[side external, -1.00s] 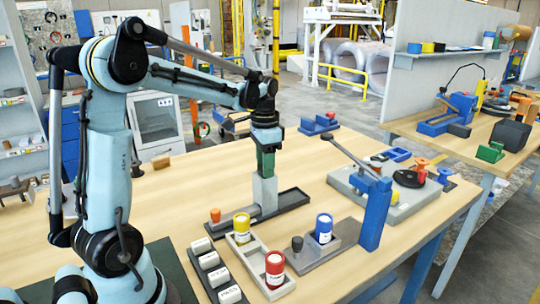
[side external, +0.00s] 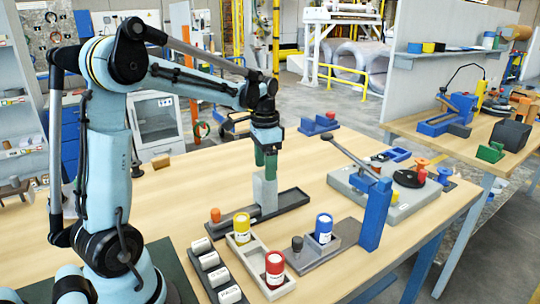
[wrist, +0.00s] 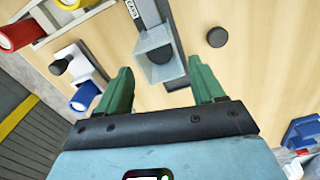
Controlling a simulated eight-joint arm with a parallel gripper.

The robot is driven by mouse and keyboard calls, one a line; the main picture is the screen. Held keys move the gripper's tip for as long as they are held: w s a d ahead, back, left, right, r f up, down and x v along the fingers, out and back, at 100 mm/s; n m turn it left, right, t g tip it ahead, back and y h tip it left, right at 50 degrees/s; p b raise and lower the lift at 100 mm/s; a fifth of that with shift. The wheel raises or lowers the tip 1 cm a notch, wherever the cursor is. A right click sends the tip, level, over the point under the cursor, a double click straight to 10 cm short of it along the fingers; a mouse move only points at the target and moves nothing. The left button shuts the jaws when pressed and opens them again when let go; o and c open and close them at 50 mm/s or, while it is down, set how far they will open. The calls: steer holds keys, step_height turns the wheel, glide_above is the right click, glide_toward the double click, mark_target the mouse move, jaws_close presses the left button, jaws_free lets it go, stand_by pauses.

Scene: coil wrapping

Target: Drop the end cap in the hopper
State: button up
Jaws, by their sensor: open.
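The hopper is a grey square-mouthed box (side external: 265,190) standing on a dark tray on the wooden table. In the wrist view the hopper (wrist: 142,47) opens toward the camera, next to a strip labelled CAPS. A dark round end cap (wrist: 161,55) shows inside its mouth, apart from the fingers. My gripper (side external: 265,164) is just above the hopper with its green fingers spread. In the wrist view my gripper (wrist: 158,82) is open, with nothing between the fingertips but the view down to the hopper.
A dark disc (wrist: 217,37) lies on the table beside the hopper. Yellow (side external: 242,226), red (side external: 275,266) and blue (side external: 323,228) canisters stand toward the front. A blue post with a lever (side external: 375,212) stands to the right. Table left of the hopper is mostly clear.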

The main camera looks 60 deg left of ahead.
step_height(320, 180, up, 12)
stand_by(0.6)
steer(key=shift+d, duration=0.1)
steer(key=s+d+f+n+t, duration=0.1)
steer(key=s+d+f+t, duration=0.2)
steer(key=d, duration=0.5)
steer(key=s+d+f+n+t, duration=0.1)
steer(key=s+d+f+t, duration=0.3)
steer(key=d+f, duration=0.3)
steer(key=shift+s+d+f, duration=0.3)
steer(key=shift+s+d, duration=0.3)
steer(key=shift+d, duration=0.1)
